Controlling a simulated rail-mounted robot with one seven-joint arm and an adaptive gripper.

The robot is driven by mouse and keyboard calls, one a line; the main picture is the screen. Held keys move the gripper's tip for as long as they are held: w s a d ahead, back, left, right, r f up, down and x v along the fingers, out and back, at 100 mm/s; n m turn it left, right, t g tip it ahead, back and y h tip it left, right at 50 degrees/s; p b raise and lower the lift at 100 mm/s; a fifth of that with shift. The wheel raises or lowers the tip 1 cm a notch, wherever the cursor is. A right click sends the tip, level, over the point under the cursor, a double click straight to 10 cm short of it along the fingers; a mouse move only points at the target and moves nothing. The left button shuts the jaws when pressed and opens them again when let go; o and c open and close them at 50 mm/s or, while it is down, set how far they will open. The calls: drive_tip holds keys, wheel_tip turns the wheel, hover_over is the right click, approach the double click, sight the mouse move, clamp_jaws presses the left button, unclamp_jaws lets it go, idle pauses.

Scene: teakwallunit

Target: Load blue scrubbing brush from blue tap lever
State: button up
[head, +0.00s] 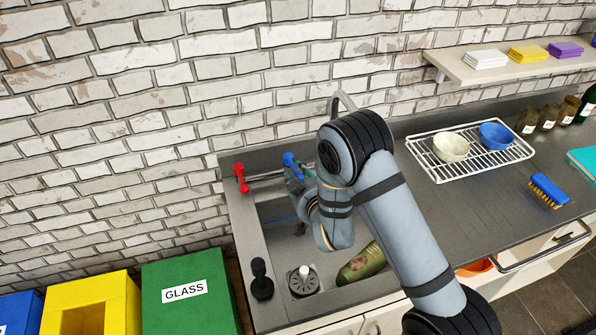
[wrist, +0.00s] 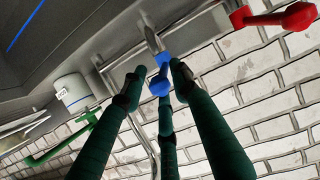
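The blue scrubbing brush (head: 548,188), with tan bristles, lies on the counter at the right in the head view. The blue tap lever (head: 291,161) stands at the back of the sink, just beyond my gripper (head: 297,190), which is partly hidden by my arm. In the wrist view, the blue lever (wrist: 160,82) shows between the dark green fingertips of my gripper (wrist: 158,76). The fingers stand apart with small gaps beside the lever; contact is not clear. The brush is well to the right of my gripper and outside the wrist view.
The sink holds a green bottle (head: 362,264). A white rack (head: 468,153) with two bowls stands on the counter. The counter around the brush is mostly clear.

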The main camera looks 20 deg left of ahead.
drive_tip(key=shift+w+a+f, duration=0.1)
drive_tip(key=shift+w+a, duration=0.05)
drive_tip(key=shift+w, duration=0.05)
drive_tip(key=shift+c, duration=0.4)
clamp_jaws()
idle(0.4)
